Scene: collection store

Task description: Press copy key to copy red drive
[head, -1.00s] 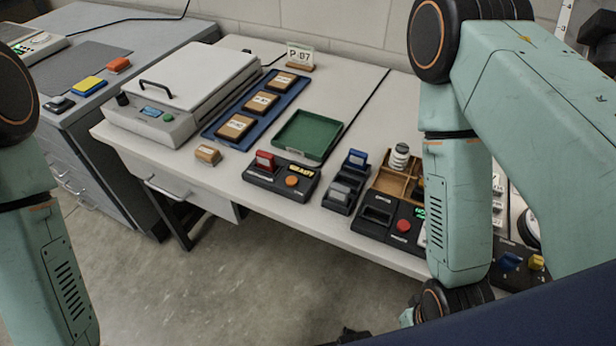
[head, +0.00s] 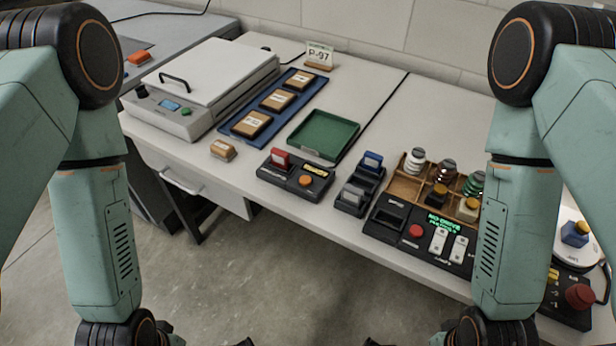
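A red drive (head: 280,158) stands upright in the left part of a black copier unit (head: 268,176) near the table's front edge. The unit has a round orange key (head: 305,181) and a small lit yellow display (head: 316,170). I take the orange key for the copy key; its lettering is too small to read. My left gripper (head: 245,342) and my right gripper (head: 370,342) show only as dark tips at the bottom edge, well below and apart from the unit. Their openings are cut off by the frame.
A blue drive (head: 372,160) sits in a black holder right of the copier. A green tray (head: 327,141) lies behind the copier; a small tan block (head: 223,150) lies left.

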